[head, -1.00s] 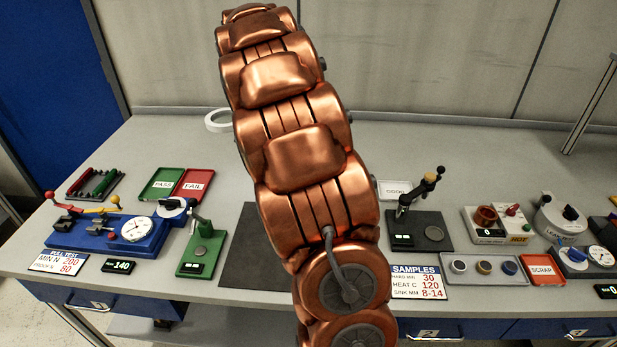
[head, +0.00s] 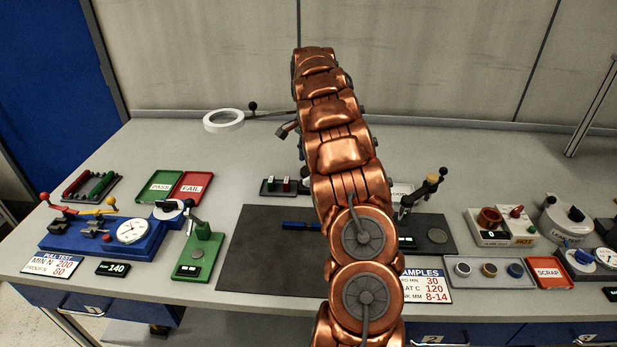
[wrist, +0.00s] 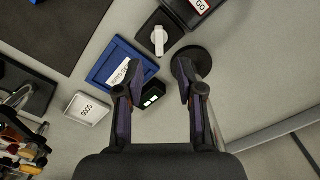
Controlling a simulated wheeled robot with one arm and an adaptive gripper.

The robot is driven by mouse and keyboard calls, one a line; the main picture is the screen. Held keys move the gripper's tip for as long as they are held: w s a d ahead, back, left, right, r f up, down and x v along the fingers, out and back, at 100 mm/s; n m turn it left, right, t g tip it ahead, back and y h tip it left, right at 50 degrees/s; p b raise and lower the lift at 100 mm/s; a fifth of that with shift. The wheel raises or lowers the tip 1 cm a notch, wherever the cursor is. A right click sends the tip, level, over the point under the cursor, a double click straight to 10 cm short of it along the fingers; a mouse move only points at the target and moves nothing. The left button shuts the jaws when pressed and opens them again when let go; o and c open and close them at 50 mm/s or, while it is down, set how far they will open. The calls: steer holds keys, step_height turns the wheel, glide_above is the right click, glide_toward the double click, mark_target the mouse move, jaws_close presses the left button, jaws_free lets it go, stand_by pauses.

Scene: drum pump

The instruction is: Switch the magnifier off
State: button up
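The magnifier shows in the head view as a white ring (head: 223,120) at the back left of the bench. A thin arm with a black ball joint runs right from it and passes behind my arm. In the wrist view my gripper (wrist: 152,78) is open and empty, fingers apart. A small black box with a lit display (wrist: 152,97) shows between and below the fingers. A dark round base (wrist: 192,60) lies at the right fingertip. A white knob on a dark square block (wrist: 158,40) is beyond the fingertips. I cannot tell which part is the magnifier's switch.
In the wrist view a blue tray (wrist: 103,68) and a white GOOD tray (wrist: 86,108) lie left of the fingers. A black GO box (wrist: 196,8) is beyond. The bench is clear at right, up to the wall. A dark mat (head: 262,275) lies in front in the head view.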

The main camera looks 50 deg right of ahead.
mark_target(308, 181)
steer(key=shift+f+p, duration=1)
steer(key=shift+f, duration=2.75)
jaws_close()
